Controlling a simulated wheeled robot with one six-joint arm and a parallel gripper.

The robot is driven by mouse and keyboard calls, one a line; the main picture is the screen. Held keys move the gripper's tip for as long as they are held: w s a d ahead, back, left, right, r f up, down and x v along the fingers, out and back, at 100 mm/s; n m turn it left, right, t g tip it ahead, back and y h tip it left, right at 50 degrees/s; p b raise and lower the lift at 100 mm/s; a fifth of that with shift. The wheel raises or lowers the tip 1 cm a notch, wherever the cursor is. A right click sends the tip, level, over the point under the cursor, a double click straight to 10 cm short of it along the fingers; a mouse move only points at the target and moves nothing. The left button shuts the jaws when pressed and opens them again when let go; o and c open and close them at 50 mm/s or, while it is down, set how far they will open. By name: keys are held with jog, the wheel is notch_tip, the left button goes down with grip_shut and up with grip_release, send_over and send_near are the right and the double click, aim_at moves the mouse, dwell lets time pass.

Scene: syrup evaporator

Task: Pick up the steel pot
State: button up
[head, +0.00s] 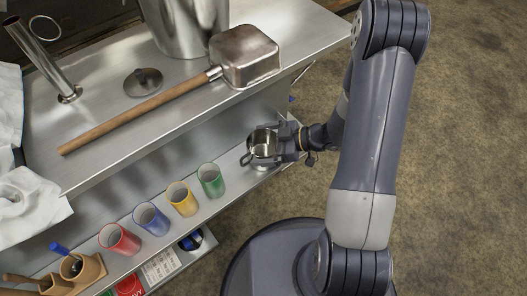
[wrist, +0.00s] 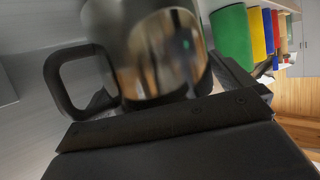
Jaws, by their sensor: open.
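The steel pot (head: 263,141) is a small shiny cup-like vessel on the lower steel shelf, at its right end. In the wrist view the pot (wrist: 155,60) fills the upper middle, upright, with a dark loop handle (wrist: 68,85) on its left side. My gripper (head: 268,150) comes in from the right at the pot, its fingers around the pot's sides. In the wrist view the gripper's dark body covers the bottom of the picture and hides part of the pot's lower side. The jaws are open; I cannot tell whether they touch the pot.
Green (head: 210,180), yellow (head: 182,198), blue (head: 151,218) and red (head: 119,239) cups stand in a row left of the pot. The upper shelf above holds a long-handled steel scoop (head: 245,57), a large steel vessel (head: 180,25) and a lid (head: 143,82). Floor at right is clear.

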jog(key=shift+c, duration=0.3)
jog(key=c, duration=0.9)
jog(key=shift+o, duration=0.2)
